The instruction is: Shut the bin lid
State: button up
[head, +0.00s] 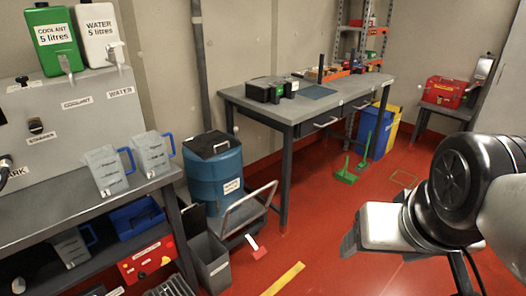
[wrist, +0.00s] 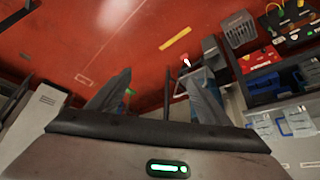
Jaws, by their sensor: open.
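My gripper (head: 352,240) is at the right in the head view, well apart from both bins. In the wrist view my gripper (wrist: 160,88) has its fingers spread with nothing held between them.
A grey workbench (head: 335,100) runs along the back. Blue and yellow containers (head: 380,130) and a green dustpan (head: 347,175) are near it. The red floor (head: 330,270) in the middle is mostly clear.

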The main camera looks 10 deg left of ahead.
aim_at(194, 221)
jog(key=u, duration=0.4)
jog(key=i+u, duration=0.1)
jog(key=u, duration=0.7)
jog(key=i+l+u, duration=0.1)
jog(key=u, duration=0.3)
jog(key=i+l+u, duration=0.25)
jog(key=l+u, duration=0.3)
jog(key=i+l+u, duration=0.1)
jog(key=l+u, duration=0.15)
jog(key=l, duration=0.15)
jog(key=i+l, duration=0.1)
jog(key=l, duration=0.4)
jog(key=i+l+u, duration=0.1)
jog(key=l, duration=0.45)
jog(key=i+j, duration=0.2)
jog(key=i, duration=0.3)
